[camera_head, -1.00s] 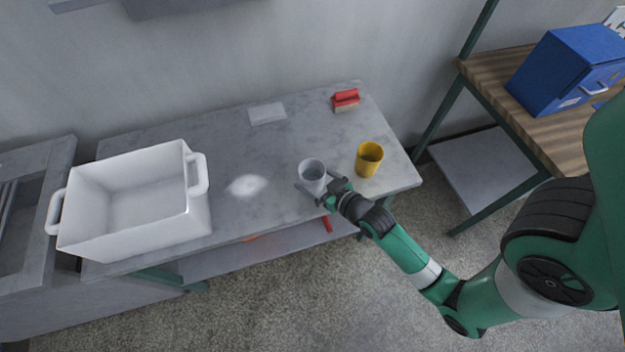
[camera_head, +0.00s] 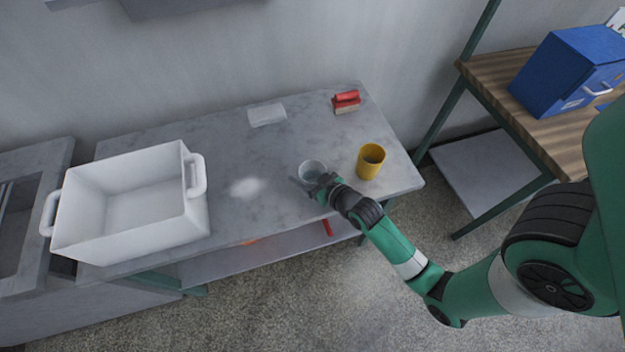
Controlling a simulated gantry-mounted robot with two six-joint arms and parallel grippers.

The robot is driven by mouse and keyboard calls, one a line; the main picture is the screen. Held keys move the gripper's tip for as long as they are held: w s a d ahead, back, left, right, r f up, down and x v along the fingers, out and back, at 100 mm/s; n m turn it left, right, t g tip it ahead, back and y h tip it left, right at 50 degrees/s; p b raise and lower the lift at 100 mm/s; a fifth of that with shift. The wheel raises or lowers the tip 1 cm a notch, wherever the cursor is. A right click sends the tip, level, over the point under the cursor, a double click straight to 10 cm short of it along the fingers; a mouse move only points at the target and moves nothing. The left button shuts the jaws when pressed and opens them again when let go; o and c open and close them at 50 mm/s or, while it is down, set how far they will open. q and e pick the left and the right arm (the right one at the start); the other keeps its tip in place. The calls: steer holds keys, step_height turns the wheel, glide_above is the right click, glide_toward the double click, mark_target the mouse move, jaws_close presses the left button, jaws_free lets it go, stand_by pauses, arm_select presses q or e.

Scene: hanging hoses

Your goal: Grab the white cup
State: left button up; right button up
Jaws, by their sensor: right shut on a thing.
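The white cup (camera_head: 312,168) stands upright near the front edge of the grey table, right of its middle. It looks pale grey-white and its open rim faces up. My right gripper (camera_head: 313,184) reaches in from the lower right and is shut on the white cup. The gripper and wrist hide the cup's lower front, so the exact contact of the fingers is hard to see. My left gripper is not in the view.
A yellow cup (camera_head: 370,162) stands close to the right of the white cup. A large white bin (camera_head: 75,222) with handles fills the table's left end. The table's middle is clear.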

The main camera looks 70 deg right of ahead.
mark_target(306, 165)
steer(key=shift+r, duration=0.1)
steer(key=shift+r+p, duration=0.45)
steer(key=shift+r, duration=0.15)
steer(key=r, duration=0.1)
steer(key=r+p, duration=0.2)
steer(key=shift+s, duration=0.25)
steer(key=s+r, duration=0.1)
steer(key=s+r+p, duration=0.1)
steer(key=r, duration=0.1)
steer(key=s+r+p, duration=0.1)
steer(key=shift+s+a+r, duration=0.15)
steer(key=shift+s+a, duration=0.05)
steer(key=shift+a, duration=0.05)
steer(key=s+a+r+p, duration=0.1)
steer(key=s+r, duration=0.2)
steer(key=s, duration=0.5)
steer(key=shift+s+a+r, duration=0.2)
steer(key=shift+s+r, duration=0.1)
steer(key=shift+s, duration=0.05)
steer(key=shift+v, duration=0.75)
